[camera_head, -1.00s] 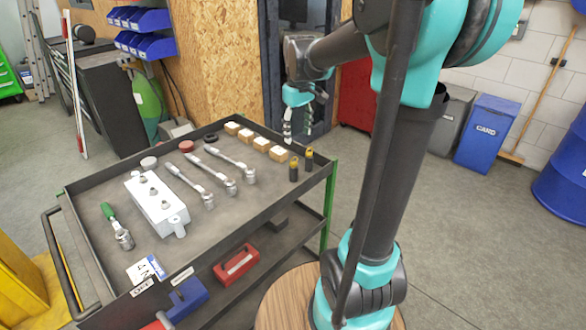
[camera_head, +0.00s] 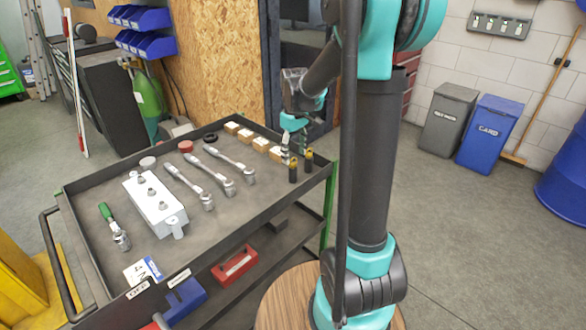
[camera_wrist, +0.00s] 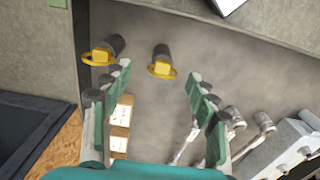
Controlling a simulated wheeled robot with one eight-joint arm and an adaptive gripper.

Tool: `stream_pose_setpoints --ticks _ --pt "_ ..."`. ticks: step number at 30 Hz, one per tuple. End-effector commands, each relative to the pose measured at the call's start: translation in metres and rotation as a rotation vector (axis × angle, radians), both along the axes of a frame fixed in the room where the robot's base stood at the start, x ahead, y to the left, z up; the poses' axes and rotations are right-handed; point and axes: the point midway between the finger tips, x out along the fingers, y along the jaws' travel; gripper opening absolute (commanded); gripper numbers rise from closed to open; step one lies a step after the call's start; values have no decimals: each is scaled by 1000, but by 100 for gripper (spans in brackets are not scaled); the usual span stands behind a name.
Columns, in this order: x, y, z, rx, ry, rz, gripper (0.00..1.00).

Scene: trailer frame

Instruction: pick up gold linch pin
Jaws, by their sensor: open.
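Two linch pins, each a short dark cylinder with a gold ring and top, stand at the right corner of the cart's top tray. In the head view the left pin (camera_head: 293,170) and the right pin (camera_head: 308,161) are close together. In the wrist view one pin (camera_wrist: 161,64) lies just beyond the gap between the fingertips, and the other pin (camera_wrist: 102,52) is to its left. My gripper (camera_head: 294,154) is open and empty, just behind and above the pins in the head view. Its fingers also show in the wrist view (camera_wrist: 158,80). I cannot tell the exact height gap.
The cart tray (camera_head: 85,190) has raised rims. Wooden blocks (camera_head: 262,144) lie along its back edge, beside the gripper. Several ratchet wrenches (camera_head: 190,186) and a grey metal block (camera_head: 155,207) lie further left. Bare tray surface lies left of the pins.

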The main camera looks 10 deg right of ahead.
Motion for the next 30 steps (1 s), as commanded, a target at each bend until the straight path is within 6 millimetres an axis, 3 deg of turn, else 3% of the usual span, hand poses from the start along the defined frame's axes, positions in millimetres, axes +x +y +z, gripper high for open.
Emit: stream_pose_setpoints --ticks 12,21,30 --pt "0 5 -48 0 0 0 59" --pt "0 5 -52 0 0 0 59" --pt "0 5 -52 0 0 0 23"
